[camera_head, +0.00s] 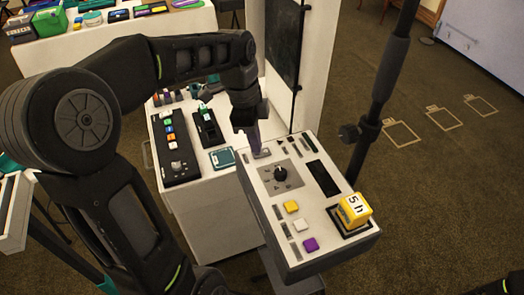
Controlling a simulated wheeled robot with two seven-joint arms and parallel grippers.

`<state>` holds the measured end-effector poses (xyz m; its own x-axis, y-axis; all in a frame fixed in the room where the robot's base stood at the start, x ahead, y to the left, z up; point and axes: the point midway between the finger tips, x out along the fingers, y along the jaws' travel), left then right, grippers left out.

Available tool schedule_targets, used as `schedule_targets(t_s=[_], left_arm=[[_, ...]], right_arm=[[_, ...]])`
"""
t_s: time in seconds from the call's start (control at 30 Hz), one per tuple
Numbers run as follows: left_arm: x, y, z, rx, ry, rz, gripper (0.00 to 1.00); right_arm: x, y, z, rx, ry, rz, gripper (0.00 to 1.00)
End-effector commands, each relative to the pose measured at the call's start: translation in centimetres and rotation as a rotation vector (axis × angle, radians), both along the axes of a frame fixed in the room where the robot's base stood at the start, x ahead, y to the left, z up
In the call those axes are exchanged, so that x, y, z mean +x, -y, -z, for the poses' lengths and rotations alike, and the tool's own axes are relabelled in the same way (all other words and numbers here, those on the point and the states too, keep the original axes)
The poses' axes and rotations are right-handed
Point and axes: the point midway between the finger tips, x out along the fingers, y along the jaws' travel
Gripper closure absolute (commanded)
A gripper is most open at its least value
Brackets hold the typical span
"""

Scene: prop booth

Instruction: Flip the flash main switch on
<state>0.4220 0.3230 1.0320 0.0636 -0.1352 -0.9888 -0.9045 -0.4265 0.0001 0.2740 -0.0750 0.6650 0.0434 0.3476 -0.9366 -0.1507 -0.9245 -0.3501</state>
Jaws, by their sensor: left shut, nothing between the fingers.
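A white-topped control box (325,217) stands at the centre right. It carries a black knob (280,173) on a grey plate, a dark panel, and yellow, white and purple buttons. My left gripper (257,152) is shut and points down at the box's far left corner. A small grey piece (263,154) lies right at its fingertips; I cannot tell whether they touch, nor which way any switch is set. No label naming the flash main switch is readable. My right gripper is not in view; only a dark bit of arm shows at the bottom right.
A yellow cube (354,209) marked "5 h" sits on the box's right corner. A black pole (382,95) rises behind it. A white table (198,192) with a black button panel (173,147) stands to the left. Open floor lies to the right.

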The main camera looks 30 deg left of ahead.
Motion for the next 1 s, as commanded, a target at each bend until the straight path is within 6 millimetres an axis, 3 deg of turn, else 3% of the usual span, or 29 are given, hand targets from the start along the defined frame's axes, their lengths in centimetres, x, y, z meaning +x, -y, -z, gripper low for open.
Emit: schedule_targets(t_s=[0.67,1.0], left_arm=[[0.0,0.0,1.1,0.0,0.0,0.0,1.0],[0.0,0.0,-0.6,0.0,0.001,0.0,1.0]], right_arm=[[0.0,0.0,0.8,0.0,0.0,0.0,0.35],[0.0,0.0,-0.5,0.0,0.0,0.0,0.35]])
